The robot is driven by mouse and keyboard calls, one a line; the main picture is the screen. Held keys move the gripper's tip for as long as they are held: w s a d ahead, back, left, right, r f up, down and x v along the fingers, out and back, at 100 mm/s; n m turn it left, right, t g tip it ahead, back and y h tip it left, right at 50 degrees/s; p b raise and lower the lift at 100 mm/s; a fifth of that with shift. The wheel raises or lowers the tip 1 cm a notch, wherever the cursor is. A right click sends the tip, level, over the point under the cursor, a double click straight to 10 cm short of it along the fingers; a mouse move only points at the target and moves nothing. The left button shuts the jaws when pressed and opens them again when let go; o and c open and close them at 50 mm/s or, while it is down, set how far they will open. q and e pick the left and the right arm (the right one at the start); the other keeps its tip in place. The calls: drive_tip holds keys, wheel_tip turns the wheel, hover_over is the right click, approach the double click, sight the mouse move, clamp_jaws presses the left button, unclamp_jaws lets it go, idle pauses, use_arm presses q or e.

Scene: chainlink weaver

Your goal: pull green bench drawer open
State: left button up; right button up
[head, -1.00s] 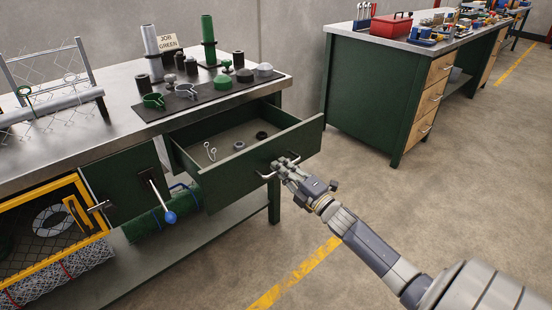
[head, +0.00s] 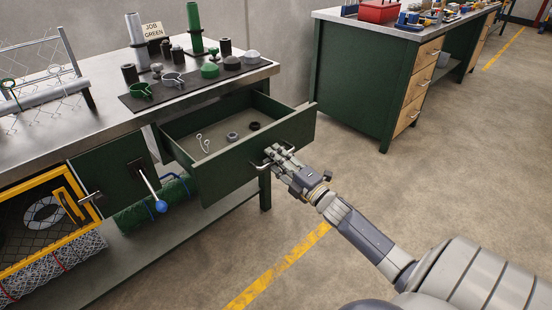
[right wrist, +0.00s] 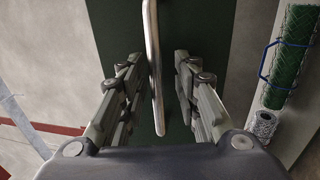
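The green bench drawer (head: 235,167) is pulled out of the left workbench, with its inside showing. Inside lie a pair of small metal eye pins (head: 203,143), a grey ring (head: 232,136) and a black ring (head: 254,126). A metal bar handle (head: 259,163) is on the drawer front. My right gripper (head: 276,154) is at this handle. In the right wrist view, the handle (right wrist: 154,70) runs between the two spread fingers of the gripper (right wrist: 156,75), with a visible gap to the right finger. My left gripper is not in view.
The bench top (head: 112,116) carries a dark mat with clamps and caps, green and grey posts, and a "JOB GREEN" sign (head: 153,31). A blue-knobbed lever (head: 160,206) is left of the drawer. Another green workbench (head: 360,85) stands behind right. Floor between is clear.

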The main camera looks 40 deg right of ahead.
drive_tip(key=shift+s, duration=0.1)
drive_tip(key=a+v, duration=0.1)
drive_tip(key=v, duration=1)
drive_tip(key=shift+s+d, duration=0.45)
